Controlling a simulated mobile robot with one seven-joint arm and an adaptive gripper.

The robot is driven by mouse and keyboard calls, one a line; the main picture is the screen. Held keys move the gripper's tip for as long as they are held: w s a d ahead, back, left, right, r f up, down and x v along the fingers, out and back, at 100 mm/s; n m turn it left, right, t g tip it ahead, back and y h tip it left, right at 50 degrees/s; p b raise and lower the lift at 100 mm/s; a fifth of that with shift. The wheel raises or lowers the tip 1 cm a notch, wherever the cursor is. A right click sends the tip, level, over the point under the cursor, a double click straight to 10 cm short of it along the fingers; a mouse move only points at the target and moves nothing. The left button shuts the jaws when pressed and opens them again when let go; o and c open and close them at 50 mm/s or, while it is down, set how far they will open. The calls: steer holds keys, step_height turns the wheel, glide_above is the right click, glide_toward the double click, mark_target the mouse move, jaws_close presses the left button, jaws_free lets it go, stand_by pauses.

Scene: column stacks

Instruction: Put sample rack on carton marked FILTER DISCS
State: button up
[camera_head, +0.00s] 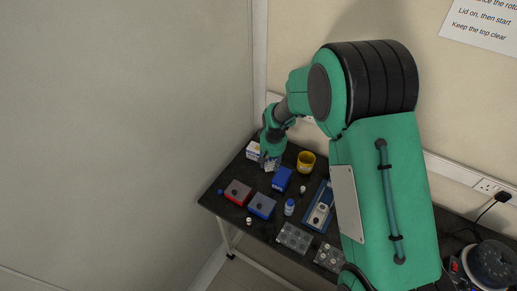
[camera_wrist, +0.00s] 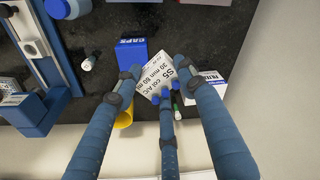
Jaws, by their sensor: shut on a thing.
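My gripper (camera_wrist: 160,90) is shut on a white block with a black-lettered label, which I take to be the sample rack (camera_wrist: 158,73). The rack looks tilted there. In the head view the rack (camera_head: 270,165) shows below my gripper (camera_head: 270,157). In the head view the carton (camera_head: 253,149) stands left of my gripper at the table's back-left corner. I cannot tell the rack's height.
A blue CAPS box (camera_wrist: 130,54) and a yellow tub (camera_head: 306,162) stand close by. The wall is close behind the carton.

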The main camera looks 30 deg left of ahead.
steer(key=shift+f, duration=1)
glide_above(258, 153)
steer(key=w+d, duration=0.1)
steer(key=w, duration=0.1)
steer(key=shift+w+d+f+p, duration=0.2)
steer(key=shift+f+p, duration=0.15)
steer(key=shift+f, duration=0.4)
steer(key=shift+f, duration=0.1)
steer(key=shift+f, duration=1.65)
